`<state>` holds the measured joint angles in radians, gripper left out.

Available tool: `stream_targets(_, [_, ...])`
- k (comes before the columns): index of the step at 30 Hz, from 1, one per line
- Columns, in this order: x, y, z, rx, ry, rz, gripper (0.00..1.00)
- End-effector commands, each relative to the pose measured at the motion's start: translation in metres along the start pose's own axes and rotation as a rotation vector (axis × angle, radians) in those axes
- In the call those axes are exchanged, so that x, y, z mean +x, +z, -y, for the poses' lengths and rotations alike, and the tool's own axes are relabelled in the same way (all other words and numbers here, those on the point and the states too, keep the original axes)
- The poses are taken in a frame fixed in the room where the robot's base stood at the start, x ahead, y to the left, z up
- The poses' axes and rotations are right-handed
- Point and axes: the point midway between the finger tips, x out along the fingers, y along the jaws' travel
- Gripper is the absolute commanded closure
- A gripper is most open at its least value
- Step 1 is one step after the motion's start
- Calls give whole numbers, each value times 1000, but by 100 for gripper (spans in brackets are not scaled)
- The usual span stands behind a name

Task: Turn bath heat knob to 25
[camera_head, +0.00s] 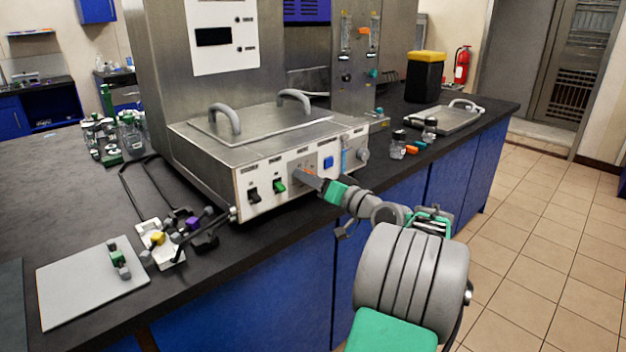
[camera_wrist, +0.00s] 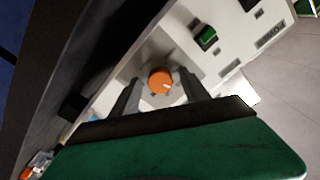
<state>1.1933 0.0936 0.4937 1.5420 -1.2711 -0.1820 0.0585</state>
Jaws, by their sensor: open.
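The orange heat knob (camera_wrist: 160,82) shows in the wrist view on the white front panel of the metal bath. It has a small white pointer mark on its lower right side. My gripper (camera_wrist: 159,88) is open, with one dark finger on either side of the knob. I cannot tell whether the fingers touch it. In the head view my gripper (camera_head: 307,180) is at the bath's front panel (camera_head: 262,178) and hides the knob. The scale numbers are too small to read.
A green switch (camera_head: 280,186) and a black switch (camera_head: 253,195) sit left of my gripper, a blue button (camera_head: 328,162) to its right. Small bottles (camera_head: 398,142) stand right of the bath. Clamps and a grey plate (camera_head: 85,285) lie at left. The floor at right is clear.

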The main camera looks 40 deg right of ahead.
Motion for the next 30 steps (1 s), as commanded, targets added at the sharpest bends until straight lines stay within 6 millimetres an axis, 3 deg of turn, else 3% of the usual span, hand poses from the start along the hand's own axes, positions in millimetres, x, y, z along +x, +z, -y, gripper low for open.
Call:
stream_targets(5, [-10,-1,0,0,1,-1,46])
stream_targets(15, [-72,-1,-1,1,3,-2,46])
stream_targets(30, [-78,0,0,0,0,0,46])
